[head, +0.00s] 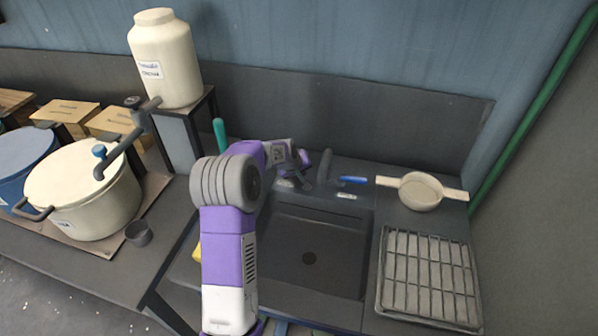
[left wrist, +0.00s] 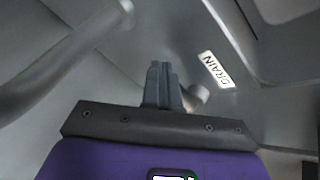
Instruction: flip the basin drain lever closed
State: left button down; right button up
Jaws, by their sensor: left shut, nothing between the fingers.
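My left gripper (head: 304,182) is at the back rim of the dark basin (head: 335,235), just left of the faucet (head: 325,166). In the left wrist view its fingers (left wrist: 160,72) are shut with nothing between them. A dark drain hole (head: 309,258) is in the basin floor. My right gripper is not in view.
A blue handle (head: 353,180) is right of the faucet, above a small label (head: 347,196). A strainer (head: 421,191) and a wire rack (head: 428,276) stand to the right. A big pot (head: 85,190) and a jar (head: 165,65) stand to the left. The basin looks empty.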

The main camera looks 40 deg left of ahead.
pick_arm(q)
jog(key=shift+w+r, duration=0.1)
dwell(0.5)
jog(key=shift+d+r, duration=0.1)
jog(key=shift+r, duration=0.05)
jog(key=s+d+r+p, duration=0.2)
jog(key=d+r+p, duration=0.2)
jog(key=r+p, duration=0.3)
jog(key=shift+s+d+r, duration=0.35)
jog(key=shift+d+r, duration=0.05)
jog(key=shift+r, duration=0.05)
